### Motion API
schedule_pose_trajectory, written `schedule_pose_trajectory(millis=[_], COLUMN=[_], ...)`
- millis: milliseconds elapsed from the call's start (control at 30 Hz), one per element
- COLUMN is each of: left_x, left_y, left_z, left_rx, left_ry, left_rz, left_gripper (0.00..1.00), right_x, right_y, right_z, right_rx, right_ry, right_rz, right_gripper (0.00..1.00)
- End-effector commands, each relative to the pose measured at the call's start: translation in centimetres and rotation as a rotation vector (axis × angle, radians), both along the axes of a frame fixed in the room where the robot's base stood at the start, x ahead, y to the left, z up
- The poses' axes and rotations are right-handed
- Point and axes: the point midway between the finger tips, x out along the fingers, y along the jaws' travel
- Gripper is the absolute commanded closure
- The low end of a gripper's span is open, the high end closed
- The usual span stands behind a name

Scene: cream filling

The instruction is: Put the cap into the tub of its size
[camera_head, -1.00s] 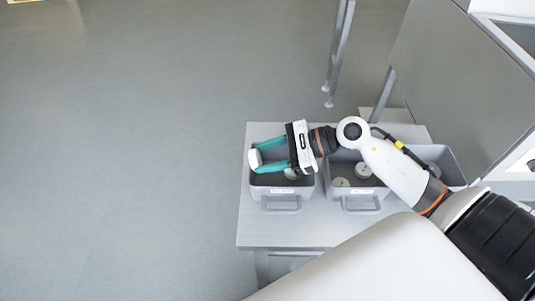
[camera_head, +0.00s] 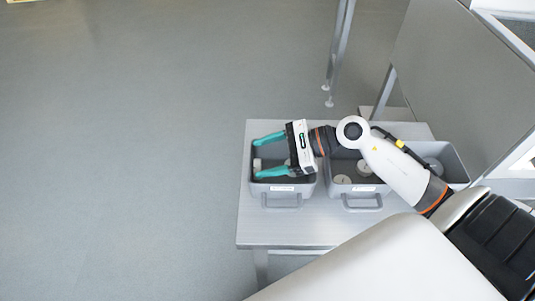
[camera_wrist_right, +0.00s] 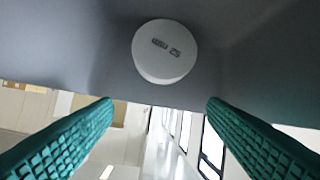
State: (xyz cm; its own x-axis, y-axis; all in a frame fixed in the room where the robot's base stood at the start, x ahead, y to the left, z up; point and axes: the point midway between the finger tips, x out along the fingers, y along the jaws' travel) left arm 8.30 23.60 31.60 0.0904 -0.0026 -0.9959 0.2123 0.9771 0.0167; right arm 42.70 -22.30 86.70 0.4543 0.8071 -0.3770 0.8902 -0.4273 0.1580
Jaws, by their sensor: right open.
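A white round cap (camera_head: 257,165) shows inside the left grey tub (camera_head: 282,201), near its left wall. It also shows in the right wrist view (camera_wrist_right: 164,52), beyond the fingertips, with dark lettering upside down on its face. My right gripper (camera_head: 256,157) is open and empty over the left tub, its teal fingers spread with one on each side of the cap. In the right wrist view the cap is apart from both fingers. The middle tub (camera_head: 362,203) holds white caps, partly hidden by my right arm. My left gripper is out of view.
A right tub (camera_head: 460,172) with a pale cap (camera_head: 433,163) in it stands beyond my arm. The tubs stand in a row on a grey table (camera_head: 300,232). Metal legs (camera_head: 336,60) and a grey panel (camera_head: 450,80) rise behind. The floor at left is clear.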

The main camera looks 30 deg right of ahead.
Motion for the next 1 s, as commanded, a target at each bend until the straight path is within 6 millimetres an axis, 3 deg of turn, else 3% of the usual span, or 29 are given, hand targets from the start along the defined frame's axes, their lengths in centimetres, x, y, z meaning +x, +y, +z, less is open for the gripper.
schedule_pose_trajectory(millis=[267, 367, 700, 1000], left_x=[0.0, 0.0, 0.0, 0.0], left_y=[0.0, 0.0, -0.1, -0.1], left_z=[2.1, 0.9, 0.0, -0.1], left_rx=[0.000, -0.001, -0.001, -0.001], left_ry=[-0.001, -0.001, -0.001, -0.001], left_rz=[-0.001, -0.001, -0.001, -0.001], left_gripper=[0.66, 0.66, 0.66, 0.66], right_x=[0.0, -1.0, -4.3, -5.4], right_y=[0.0, -1.8, -7.6, -9.6], right_z=[1.9, 1.6, 4.6, 5.7], right_rx=[0.001, -0.003, -0.002, 0.000], right_ry=[0.000, 0.004, 0.000, 0.000], right_rz=[-0.001, -0.003, -0.001, 0.000], right_gripper=[0.33, 0.33, 0.33, 0.33])
